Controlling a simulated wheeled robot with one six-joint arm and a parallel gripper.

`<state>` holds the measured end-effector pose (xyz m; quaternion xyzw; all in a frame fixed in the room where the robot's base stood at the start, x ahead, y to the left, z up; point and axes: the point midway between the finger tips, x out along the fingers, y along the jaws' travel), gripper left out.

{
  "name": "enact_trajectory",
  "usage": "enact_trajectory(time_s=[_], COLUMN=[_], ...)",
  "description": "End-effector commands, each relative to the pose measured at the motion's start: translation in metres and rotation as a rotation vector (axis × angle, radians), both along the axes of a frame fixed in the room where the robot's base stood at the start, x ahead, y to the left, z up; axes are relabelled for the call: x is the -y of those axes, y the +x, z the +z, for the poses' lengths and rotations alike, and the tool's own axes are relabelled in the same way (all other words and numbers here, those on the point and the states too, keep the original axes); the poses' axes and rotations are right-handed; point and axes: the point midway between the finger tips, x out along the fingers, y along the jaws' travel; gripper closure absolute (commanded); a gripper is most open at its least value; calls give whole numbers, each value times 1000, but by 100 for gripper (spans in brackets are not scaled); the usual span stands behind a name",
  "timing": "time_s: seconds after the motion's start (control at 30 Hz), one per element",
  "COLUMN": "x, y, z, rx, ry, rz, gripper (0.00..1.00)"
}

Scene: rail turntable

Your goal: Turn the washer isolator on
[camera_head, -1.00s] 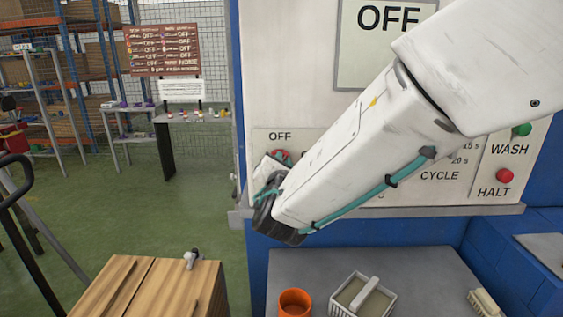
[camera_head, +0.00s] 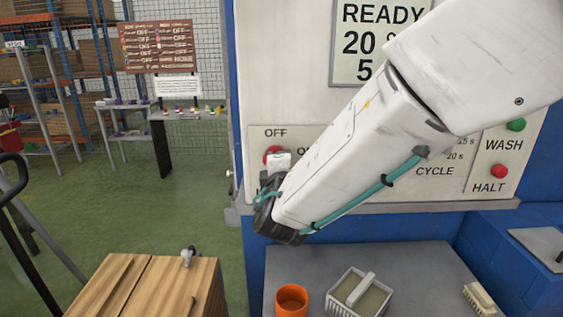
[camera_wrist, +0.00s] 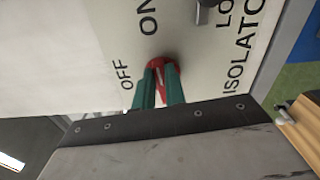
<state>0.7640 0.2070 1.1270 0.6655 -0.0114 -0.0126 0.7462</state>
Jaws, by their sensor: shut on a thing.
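The washer isolator is a red round knob (camera_head: 271,153) on the pale washer panel, close to the OFF and ON labels. In the wrist view the red knob (camera_wrist: 159,64) sits between the OFF and ON labels, with ISOLATOR printed to its right. My gripper (camera_wrist: 160,80) has its two green fingers closed on the knob, one on each side. A pale mark shows on the red between them; I cannot tell which label it points at. In the head view my arm covers part of the panel. The display (camera_head: 378,42) above reads READY, 20 and 5.
A green WASH button (camera_head: 516,125) and a red HALT button (camera_head: 500,171) are at the panel's right. Below, an orange cup (camera_head: 291,301) and a white basket (camera_head: 342,303) stand on a grey surface. A wooden cabinet (camera_head: 135,285) is at lower left. Green floor is open behind it.

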Motion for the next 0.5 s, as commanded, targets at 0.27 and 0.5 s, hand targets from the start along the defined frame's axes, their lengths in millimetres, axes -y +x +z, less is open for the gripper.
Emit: enact_trajectory(time_s=[0.27, 0.5], x=[1, 1], y=[0, 0], z=[-2, -2], rx=[3, 4], ry=[103, 130], rz=[-1, -1], gripper=[100, 100])
